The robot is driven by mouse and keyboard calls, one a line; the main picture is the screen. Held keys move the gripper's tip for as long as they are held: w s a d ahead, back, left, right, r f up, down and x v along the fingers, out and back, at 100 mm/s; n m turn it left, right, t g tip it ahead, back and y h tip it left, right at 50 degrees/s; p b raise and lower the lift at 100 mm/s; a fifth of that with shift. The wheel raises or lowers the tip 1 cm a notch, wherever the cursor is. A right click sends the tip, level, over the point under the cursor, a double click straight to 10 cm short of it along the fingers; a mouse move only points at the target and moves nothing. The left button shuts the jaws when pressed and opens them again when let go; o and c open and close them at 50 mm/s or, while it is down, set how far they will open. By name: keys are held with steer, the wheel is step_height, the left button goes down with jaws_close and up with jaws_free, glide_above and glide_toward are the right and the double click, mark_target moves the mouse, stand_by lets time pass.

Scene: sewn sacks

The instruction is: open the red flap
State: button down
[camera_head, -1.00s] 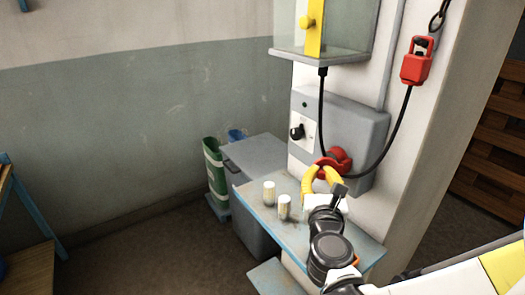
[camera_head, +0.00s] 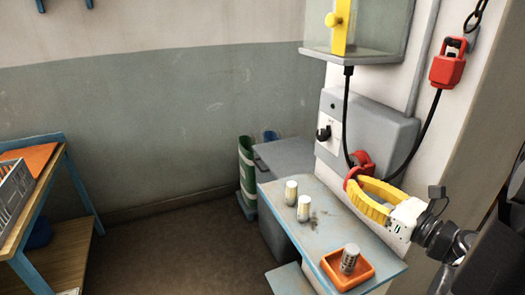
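A red round part (camera_head: 364,160), which I take to be the red flap, is on the lower front of the grey wall box (camera_head: 385,135). A red rim shows below and left of it, at my fingertips. My gripper (camera_head: 352,183), with yellow fingers and a white body, reaches in from the right. Its fingertips overlap the red part in the picture. I cannot tell whether they touch or grip it, or whether the flap is open. The fingers partly hide its lower side.
A blue-edged shelf (camera_head: 325,238) below holds two pale cylinders (camera_head: 291,193) (camera_head: 304,208) and an orange tray (camera_head: 368,272) with another cylinder. A black cable (camera_head: 347,115) hangs close to the red part. A red padlock (camera_head: 448,65) hangs at upper right.

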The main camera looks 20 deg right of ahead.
steer(key=shift+s+d+n+g+y+b, duration=0.15)
steer(key=shift+n+y, duration=0.2)
steer(key=shift+y, duration=0.2)
steer(key=shift+s+d+n+g+y+b, duration=0.1)
steer(key=shift+n+g+y, duration=0.1)
steer(key=shift+n+y, duration=0.25)
steer(key=shift+s+d+n+g+y+b, duration=0.15)
steer(key=shift+n+y, duration=0.15)
steer(key=shift+y, duration=0.3)
steer(key=shift+a+r, duration=0.1)
steer(key=c, duration=1.3)
jaws_free()
steer(key=shift+s+a, duration=0.1)
steer(key=shift+s, duration=0.05)
steer(key=shift+s, duration=0.15)
steer(key=v, duration=1.1)
steer(key=shift+s+d, duration=0.2)
steer(key=shift+d, duration=0.15)
